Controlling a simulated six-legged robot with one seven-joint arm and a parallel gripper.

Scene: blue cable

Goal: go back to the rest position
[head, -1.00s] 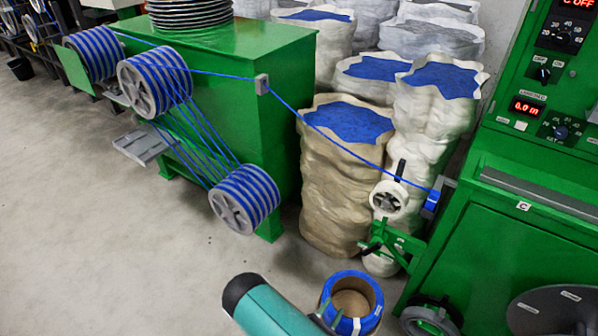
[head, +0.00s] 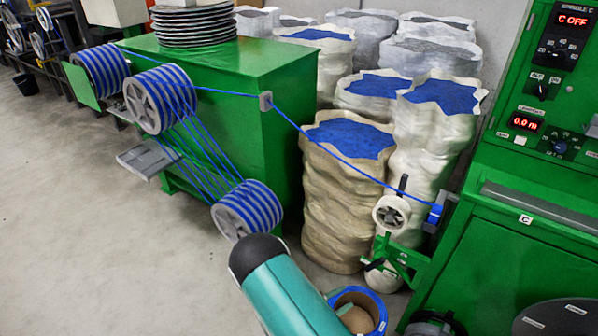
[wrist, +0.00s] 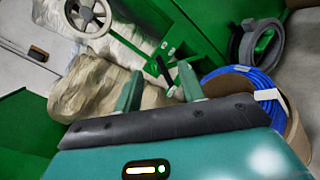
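My gripper (wrist: 158,82) shows in the wrist view with its two teal fingers apart and nothing between them. In the head view my teal arm with its black end cap rises from the bottom centre, and the fingers are hidden. A coil of blue cable (head: 376,304) on a brown core stands on the floor right of my arm, partly covered by it. The coil also shows at the right of the wrist view (wrist: 260,84), with a white label. The fingers are apart from it. A blue cable (head: 335,153) runs taut from the striped reels to the machine at the right.
A green machine (head: 245,75) with blue-striped reels (head: 250,206) stands at the left. Sacks (head: 342,195) with blue tops crowd the middle. A green control cabinet (head: 475,245) with a guide wheel (head: 391,213) is at the right. Bare floor (head: 80,220) lies at the left.

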